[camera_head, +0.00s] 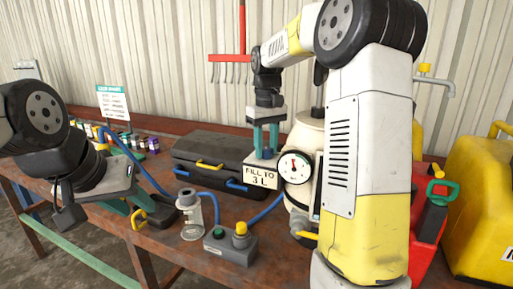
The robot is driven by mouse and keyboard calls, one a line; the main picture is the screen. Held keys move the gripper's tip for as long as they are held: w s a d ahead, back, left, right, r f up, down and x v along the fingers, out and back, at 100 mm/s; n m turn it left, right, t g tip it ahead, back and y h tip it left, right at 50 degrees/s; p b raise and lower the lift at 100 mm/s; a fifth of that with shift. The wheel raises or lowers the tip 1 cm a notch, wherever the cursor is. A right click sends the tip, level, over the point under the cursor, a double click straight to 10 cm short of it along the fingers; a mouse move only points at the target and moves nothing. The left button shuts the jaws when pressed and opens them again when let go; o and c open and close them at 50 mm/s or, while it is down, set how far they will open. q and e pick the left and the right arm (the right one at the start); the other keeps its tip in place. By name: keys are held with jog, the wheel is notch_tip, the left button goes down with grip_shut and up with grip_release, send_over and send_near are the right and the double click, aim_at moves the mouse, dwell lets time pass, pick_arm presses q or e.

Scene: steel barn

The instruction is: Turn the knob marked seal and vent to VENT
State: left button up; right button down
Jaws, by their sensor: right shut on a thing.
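My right gripper (265,142) points straight down with its teal fingers just above and behind the FILL TO 3 L sign (261,178), left of the cream vessel (306,136). It is shut on a small knob-like part, mostly hidden between the fingers and behind the sign. I cannot read any seal or vent marking or see which way the knob points. A round white gauge (294,167) with a red needle faces me on the vessel. My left gripper (130,204) is low over the left of the table, with its fingers apart and nothing visible between them.
A grey box (230,249) with a green and a yellow button stands in front, beside a clear cylinder (191,215). Dark cases (212,150) lie behind; blue hoses cross the table. A red can (431,225) and yellow containers (480,215) crowd the right. My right arm hides much of the vessel.

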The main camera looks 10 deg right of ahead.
aim_at(266, 149)
jog(key=m, duration=0.5)
jog(key=shift+m, duration=0.3)
jog(key=m, duration=0.5)
jog(key=shift+m, duration=0.3)
jog(key=c, duration=0.9)
grip_release()
jog(key=shift+c, duration=0.2)
jog(key=shift+r, duration=0.1)
notch_tip(266, 149, up, 8)
jog(key=shift+f, duration=0.15)
